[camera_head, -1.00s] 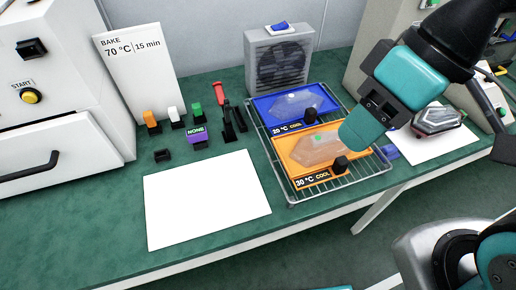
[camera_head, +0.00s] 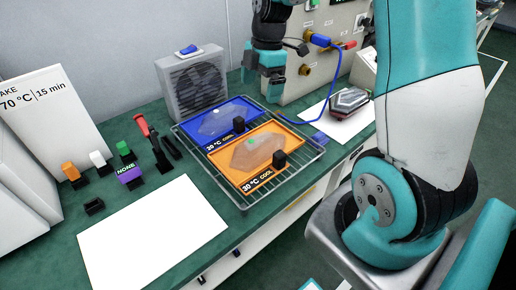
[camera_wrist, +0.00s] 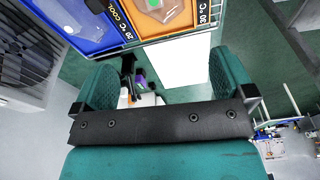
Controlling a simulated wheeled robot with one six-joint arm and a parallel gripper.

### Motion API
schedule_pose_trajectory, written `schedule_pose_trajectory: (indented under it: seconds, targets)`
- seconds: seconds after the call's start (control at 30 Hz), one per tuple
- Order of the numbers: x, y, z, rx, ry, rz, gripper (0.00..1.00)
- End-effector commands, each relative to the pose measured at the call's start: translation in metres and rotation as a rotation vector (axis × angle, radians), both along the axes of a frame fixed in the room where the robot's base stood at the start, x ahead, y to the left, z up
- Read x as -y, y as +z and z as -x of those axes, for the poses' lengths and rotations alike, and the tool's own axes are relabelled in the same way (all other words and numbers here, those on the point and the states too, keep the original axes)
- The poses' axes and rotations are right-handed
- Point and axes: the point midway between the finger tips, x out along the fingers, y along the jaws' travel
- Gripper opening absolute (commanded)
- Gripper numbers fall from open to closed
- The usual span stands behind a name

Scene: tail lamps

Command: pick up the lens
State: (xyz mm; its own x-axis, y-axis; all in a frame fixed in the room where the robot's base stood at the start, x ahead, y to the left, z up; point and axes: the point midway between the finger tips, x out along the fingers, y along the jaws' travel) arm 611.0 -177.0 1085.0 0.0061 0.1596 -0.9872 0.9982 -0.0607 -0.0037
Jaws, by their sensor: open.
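Two clear, flat, pointed lenses are in view. One lens (camera_head: 216,123) lies on the blue tray (camera_head: 184,128). The other lens (camera_head: 257,153) lies on the orange tray (camera_head: 287,133), with a small green spot on it. Both trays sit on a wire rack (camera_head: 246,205). My gripper (camera_head: 262,90) is open and empty, behind the trays and right of the fan. It appears to be above the bench and apart from both lenses. In the wrist view, the orange-tray lens (camera_wrist: 172,10) is partly cut off at the top edge, beyond the open fingers (camera_wrist: 165,82).
A grey fan box (camera_head: 196,85) stands behind the blue tray. Black knobs (camera_head: 279,158) rise from the trays. A dark lamp housing (camera_head: 348,102) lies on a white sheet at right, near a blue cable (camera_head: 320,118). A bare white sheet (camera_head: 150,238) lies front left.

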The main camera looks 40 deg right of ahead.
Motion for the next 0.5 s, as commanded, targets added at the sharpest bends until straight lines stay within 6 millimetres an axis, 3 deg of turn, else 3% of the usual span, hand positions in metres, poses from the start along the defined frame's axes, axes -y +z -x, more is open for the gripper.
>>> schedule_pose_trajectory:
  seconds: [0.03, 0.17, 0.5]
  targets:
    - [0.011, -0.009, -0.003, -0.001, 0.025, 0.004, 1.0]
    - [0.023, -0.021, -0.005, -0.001, 0.074, 0.009, 1.0]
    - [0.011, -0.091, -0.004, -0.004, 0.082, 0.007, 1.0]
